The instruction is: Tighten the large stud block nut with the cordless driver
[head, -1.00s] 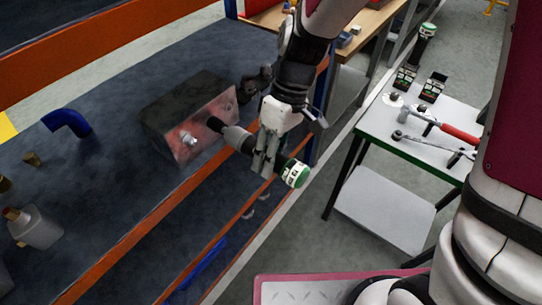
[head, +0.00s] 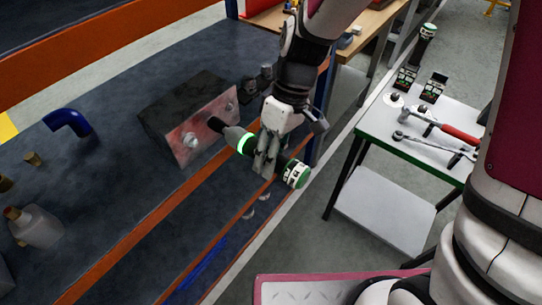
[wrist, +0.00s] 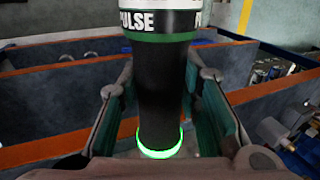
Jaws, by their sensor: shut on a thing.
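My gripper (head: 266,155) is shut on the cordless driver (head: 295,173), around its black body. The driver is roughly level, its white-and-green end towards the right. A ring (head: 245,143) on it glows green. In the wrist view the driver (wrist: 158,90) stands between the fingers (wrist: 160,115), with the glowing ring at the bottom. The driver's dark nose (head: 216,125) meets the front face of the stud block (head: 190,118), a dark box with a reddish, worn face. The nose hides whatever nut is behind it. Another silver nut (head: 190,140) shows lower left on that face.
The block sits on a dark shelf with an orange front beam (head: 130,242). A blue elbow pipe (head: 68,121) and a bottle (head: 38,227) stand to the left. At right, a small table (head: 385,133) holds a red-handled hammer (head: 455,133) and a wrench (head: 425,143).

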